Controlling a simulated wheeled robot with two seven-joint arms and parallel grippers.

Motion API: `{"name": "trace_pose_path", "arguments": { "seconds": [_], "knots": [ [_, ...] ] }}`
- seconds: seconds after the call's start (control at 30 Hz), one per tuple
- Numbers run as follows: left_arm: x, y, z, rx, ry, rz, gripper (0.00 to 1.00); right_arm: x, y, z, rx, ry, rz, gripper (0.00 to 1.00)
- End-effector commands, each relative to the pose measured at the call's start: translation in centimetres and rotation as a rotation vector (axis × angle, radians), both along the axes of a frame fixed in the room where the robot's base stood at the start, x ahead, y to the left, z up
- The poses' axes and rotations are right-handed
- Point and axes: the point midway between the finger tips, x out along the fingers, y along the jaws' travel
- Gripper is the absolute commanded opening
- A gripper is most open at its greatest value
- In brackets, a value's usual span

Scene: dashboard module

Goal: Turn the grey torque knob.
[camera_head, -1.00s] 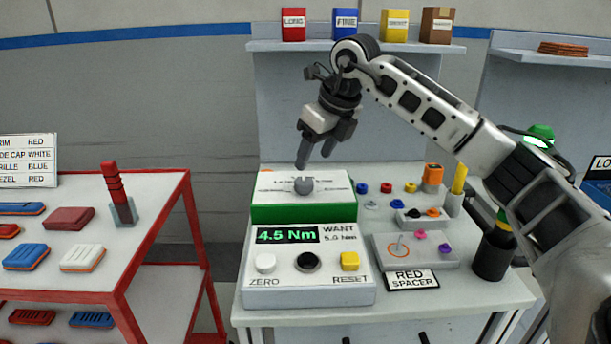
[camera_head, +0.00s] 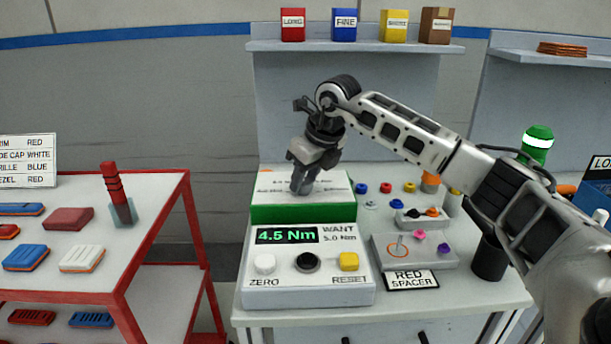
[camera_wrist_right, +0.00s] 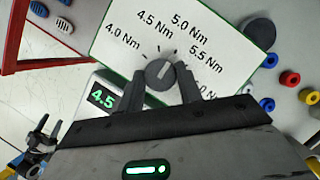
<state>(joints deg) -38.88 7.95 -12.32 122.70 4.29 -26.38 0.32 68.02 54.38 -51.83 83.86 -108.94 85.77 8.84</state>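The grey torque knob (camera_wrist_right: 160,73) sits on a white dial panel (camera_wrist_right: 110,60) marked from 4.0 Nm upward. In the head view the panel (camera_head: 335,185) has a green front, and the knob is mostly hidden by my fingers. My right gripper (camera_head: 304,188) points down at it. In the right wrist view my right gripper's fingers (camera_wrist_right: 160,75) stand apart, one on each side of the knob. I cannot tell whether they touch it. The display (camera_head: 287,235) reads 4.5 Nm, beside "WANT 5.0 Nm". A dark mechanical part at the wrist view's lower left may be my left gripper.
The display box has a white button (camera_head: 265,262), a black button (camera_head: 307,262) and a yellow button (camera_head: 349,261). Coloured small parts and a grey tray (camera_head: 440,260) lie to the right. A red-framed table (camera_head: 150,235) stands at left.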

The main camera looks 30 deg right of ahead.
Motion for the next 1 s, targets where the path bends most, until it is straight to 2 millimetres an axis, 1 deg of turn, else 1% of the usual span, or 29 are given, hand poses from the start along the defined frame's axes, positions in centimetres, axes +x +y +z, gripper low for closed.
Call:
{"name": "trace_pose_path", "arguments": {
  "seconds": [0.23, 0.37, 1.0],
  "knots": [
    [-0.16, 0.00, -0.07, 0.000, 0.005, 0.000, 0.59, 0.01, 0.02, 0.08, -0.001, -0.001, -0.021, 0.13],
    [-0.21, 0.01, -0.03, 0.001, 0.006, 0.000, 0.59, 0.00, 0.06, 0.12, 0.000, -0.001, -0.070, 0.13],
    [-0.27, 0.07, -0.01, 0.007, 0.009, -0.002, 0.59, 0.06, 0.37, 0.17, 0.000, -0.003, -0.537, 0.13]
  ]
}}
